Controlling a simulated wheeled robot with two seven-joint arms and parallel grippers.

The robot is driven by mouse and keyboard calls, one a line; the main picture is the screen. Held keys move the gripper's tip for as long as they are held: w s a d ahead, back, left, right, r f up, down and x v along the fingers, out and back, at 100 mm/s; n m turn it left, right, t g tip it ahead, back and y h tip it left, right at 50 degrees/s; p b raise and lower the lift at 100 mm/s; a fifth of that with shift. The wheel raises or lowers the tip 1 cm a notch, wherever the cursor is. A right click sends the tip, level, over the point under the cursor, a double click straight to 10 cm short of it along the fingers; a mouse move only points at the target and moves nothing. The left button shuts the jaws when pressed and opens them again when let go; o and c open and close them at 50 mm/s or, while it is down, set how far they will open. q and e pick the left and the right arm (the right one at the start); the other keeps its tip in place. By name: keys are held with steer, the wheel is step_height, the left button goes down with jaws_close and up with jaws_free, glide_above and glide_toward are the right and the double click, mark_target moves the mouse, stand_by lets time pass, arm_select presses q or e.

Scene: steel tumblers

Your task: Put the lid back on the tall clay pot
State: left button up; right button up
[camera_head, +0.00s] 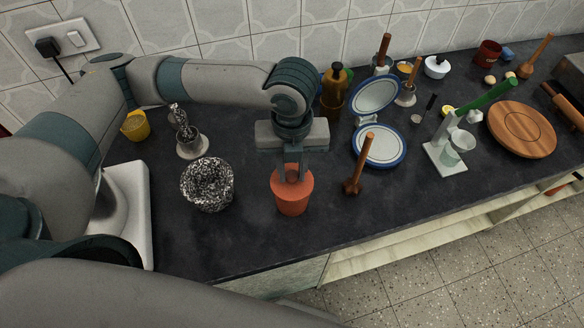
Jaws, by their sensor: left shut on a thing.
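The orange clay pot (292,204) stands upright on the dark counter near its front edge. My left gripper (292,178) points straight down over the pot's mouth. It is shut on the lid (280,181), an orange disc of the same colour as the pot. The lid is at the pot's rim, but I cannot tell whether it rests on the rim or hangs just above it. The fingers hide the lid's middle. My right gripper is not in view.
A black-and-white speckled pot (208,184) stands left of the clay pot. A wooden-handled tool (358,172) stands close on the right, with a blue-rimmed plate (379,146) behind it. A brown bottle (335,92) is behind the gripper. Bare counter lies in front.

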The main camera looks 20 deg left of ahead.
arm_select(q)
steer(key=shift+p, duration=0.35)
steer(key=shift+f+p, duration=0.2)
steer(key=shift+p, duration=0.5)
stand_by(1.9)
steer(key=o, duration=1.6)
steer(key=shift+r, duration=0.15)
steer(key=shift+r+p, duration=3.4)
steer(key=shift+p, duration=0.35)
